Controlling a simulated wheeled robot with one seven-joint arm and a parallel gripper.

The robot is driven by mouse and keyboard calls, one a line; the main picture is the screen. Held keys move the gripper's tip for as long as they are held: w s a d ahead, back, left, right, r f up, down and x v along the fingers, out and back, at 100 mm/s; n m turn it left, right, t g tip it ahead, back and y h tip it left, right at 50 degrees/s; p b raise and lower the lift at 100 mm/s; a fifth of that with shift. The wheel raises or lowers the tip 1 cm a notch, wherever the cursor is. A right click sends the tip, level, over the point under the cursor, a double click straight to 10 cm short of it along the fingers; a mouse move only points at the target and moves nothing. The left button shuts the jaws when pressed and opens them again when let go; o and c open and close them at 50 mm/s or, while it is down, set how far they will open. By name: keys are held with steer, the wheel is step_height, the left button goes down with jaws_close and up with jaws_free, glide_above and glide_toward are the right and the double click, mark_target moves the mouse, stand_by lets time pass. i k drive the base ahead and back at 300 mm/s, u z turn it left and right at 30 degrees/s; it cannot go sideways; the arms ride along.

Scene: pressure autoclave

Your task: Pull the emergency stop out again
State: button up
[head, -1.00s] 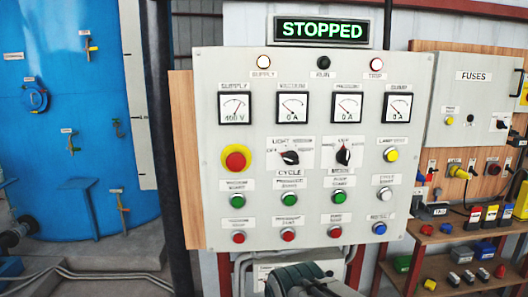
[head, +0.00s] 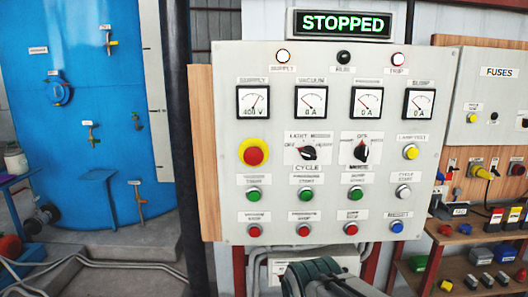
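The emergency stop is a red mushroom button (head: 253,155) on a yellow round plate (head: 242,144), at the left of the grey control panel (head: 228,200). I cannot tell from this view whether it is pressed in or out. A lit sign (head: 342,23) above the panel reads STOPPED. The supply lamp (head: 283,56) glows white, the trip lamp (head: 398,59) glows pinkish, and the run lamp is dark. Part of my arm (head: 315,278) shows at the bottom middle, below the panel. My gripper's fingers are not visible.
Green, red, white, yellow and blue buttons and two black selector knobs (head: 361,151) share the panel. A fuse box (head: 495,95) and shelves (head: 440,240) with small parts stand at the right. A blue vessel (head: 75,130) and floor pipes (head: 90,262) are at the left.

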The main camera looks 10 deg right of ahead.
mark_target(253, 156)
steer(key=z, duration=2.25)
steer(key=k, duration=0.9)
steer(key=u, duration=0.75)
steer(key=i, duration=0.5)
